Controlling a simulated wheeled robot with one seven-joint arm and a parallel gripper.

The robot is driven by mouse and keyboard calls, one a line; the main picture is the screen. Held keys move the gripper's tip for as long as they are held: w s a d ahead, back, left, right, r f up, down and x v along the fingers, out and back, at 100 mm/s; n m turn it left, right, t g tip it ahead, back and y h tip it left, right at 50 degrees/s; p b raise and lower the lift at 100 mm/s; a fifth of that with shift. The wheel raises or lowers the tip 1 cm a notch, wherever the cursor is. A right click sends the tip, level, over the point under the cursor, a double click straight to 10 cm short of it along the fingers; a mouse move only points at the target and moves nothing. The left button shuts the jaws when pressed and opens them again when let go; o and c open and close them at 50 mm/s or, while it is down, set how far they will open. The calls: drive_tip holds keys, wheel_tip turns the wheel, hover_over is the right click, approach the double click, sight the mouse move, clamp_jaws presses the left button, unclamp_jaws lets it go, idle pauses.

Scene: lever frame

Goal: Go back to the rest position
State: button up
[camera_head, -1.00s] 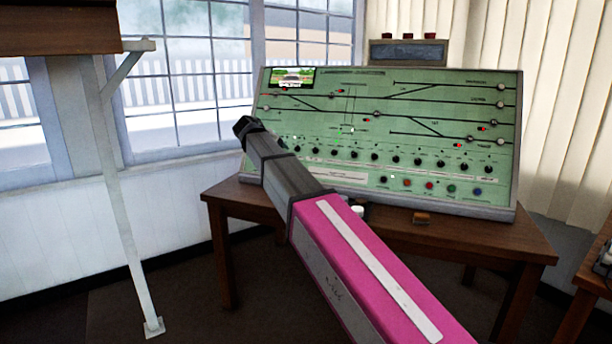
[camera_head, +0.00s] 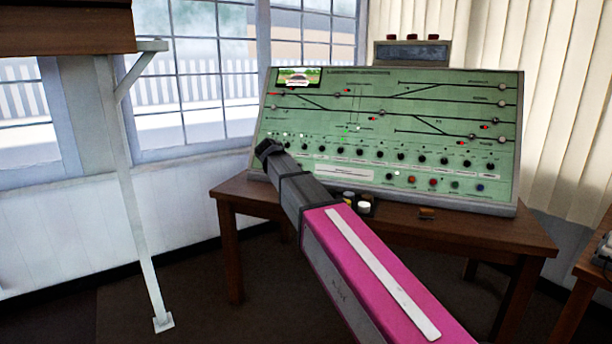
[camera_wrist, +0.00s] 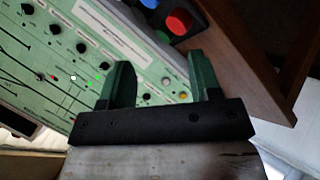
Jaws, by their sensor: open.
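My gripper (camera_wrist: 160,85) shows in the wrist view with its two green fingers apart and nothing between them. Behind the fingers is the green control panel (camera_wrist: 150,45), seen tilted, with dark knobs and small lights. In the head view my pink and grey arm reaches from the lower right toward the panel's left part. The control panel (camera_head: 330,130) stands upright on a wooden desk (camera_head: 490,235). The gripper's fingers cannot be made out in the head view.
A dark holder (camera_wrist: 168,20) with red and blue round pieces lies near the desk edge (camera_wrist: 245,60). Small jars (camera_head: 364,208) stand on the desk beside my arm. A white post (camera_head: 135,210) stands at left. Floor between post and desk is clear.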

drive_tip(key=s+d+f+m+g+y, duration=0.1)
drive_tip(key=s+d+f+g+y, duration=0.1)
drive_tip(key=s+d+f, duration=0.5)
drive_tip(key=s+d+f+m+g+y, duration=0.2)
drive_tip(key=s+d+f, duration=0.6)
drive_tip(key=f, duration=0.8)
drive_tip(key=s+d+f+m+g+y, duration=0.1)
drive_tip(key=s+d+f+g+y, duration=0.1)
drive_tip(key=s+d+f, duration=0.6)
drive_tip(key=s+f, duration=0.3)
drive_tip(key=shift+s+d+f+m, duration=0.15)
drive_tip(key=shift+s+f+m, duration=0.05)
drive_tip(key=shift+s+m, duration=0.1)
drive_tip(key=shift+w, duration=0.1)
